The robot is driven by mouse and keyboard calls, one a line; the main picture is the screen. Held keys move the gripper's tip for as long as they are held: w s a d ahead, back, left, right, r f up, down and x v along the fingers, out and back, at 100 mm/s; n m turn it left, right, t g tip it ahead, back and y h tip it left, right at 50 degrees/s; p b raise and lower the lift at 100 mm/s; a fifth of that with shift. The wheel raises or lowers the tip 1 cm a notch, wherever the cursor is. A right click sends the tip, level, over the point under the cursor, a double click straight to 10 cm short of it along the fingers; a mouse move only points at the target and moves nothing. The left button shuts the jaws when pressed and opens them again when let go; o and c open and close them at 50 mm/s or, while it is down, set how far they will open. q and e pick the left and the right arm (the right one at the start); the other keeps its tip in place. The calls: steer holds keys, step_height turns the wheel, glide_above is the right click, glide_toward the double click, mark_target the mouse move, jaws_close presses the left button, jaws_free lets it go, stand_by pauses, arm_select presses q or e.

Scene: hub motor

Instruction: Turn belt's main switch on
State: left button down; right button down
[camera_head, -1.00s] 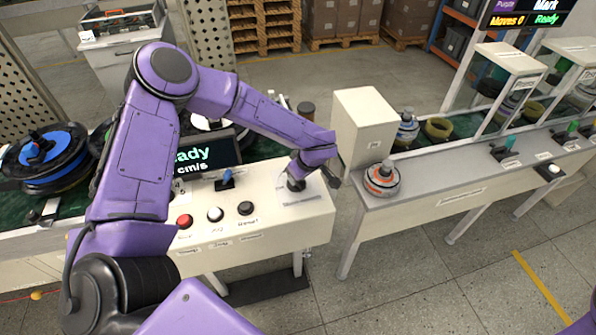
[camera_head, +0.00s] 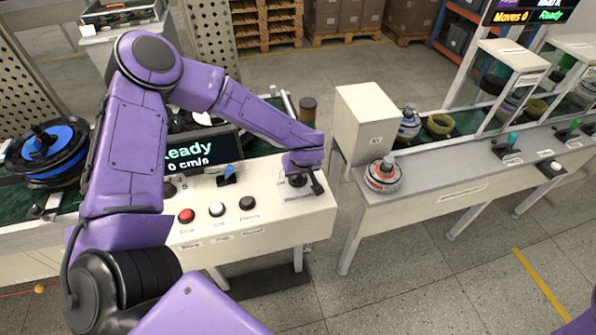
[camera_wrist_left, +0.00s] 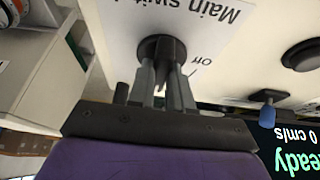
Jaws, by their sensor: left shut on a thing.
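The main switch (camera_wrist_left: 162,47) is a black rotary knob on the white control panel (camera_head: 270,222). Its label reads "Main switch", with an "Off" mark beside the knob. My left gripper (camera_wrist_left: 163,74) is shut on the knob, with its grey fingers on either side of it. In the head view my left gripper (camera_head: 298,178) is at the right end of the panel, and its wrist hides most of the knob. The display (camera_head: 205,153) reads "Ready" and 0 cm/s. My right gripper is out of view.
A red button (camera_head: 186,216), a white button (camera_head: 217,209) and a black button (camera_head: 247,203) line the panel's front. A blue-tipped lever (camera_head: 227,175) stands behind them. A white box (camera_head: 368,120) and an orange-white part (camera_head: 383,174) are on the right-hand bench.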

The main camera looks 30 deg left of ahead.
arm_select(q)
steer(key=c, duration=1.1)
jaws_free()
steer(key=shift+c, duration=0.2)
steer(key=shift+o, duration=0.5)
steer(key=shift+w+f, duration=0.1)
steer(key=shift+f, duration=0.05)
steer(key=b+v, duration=0.1)
steer(key=v, duration=0.9)
steer(key=shift+r+b, duration=0.3)
steer(key=shift+b, duration=0.05)
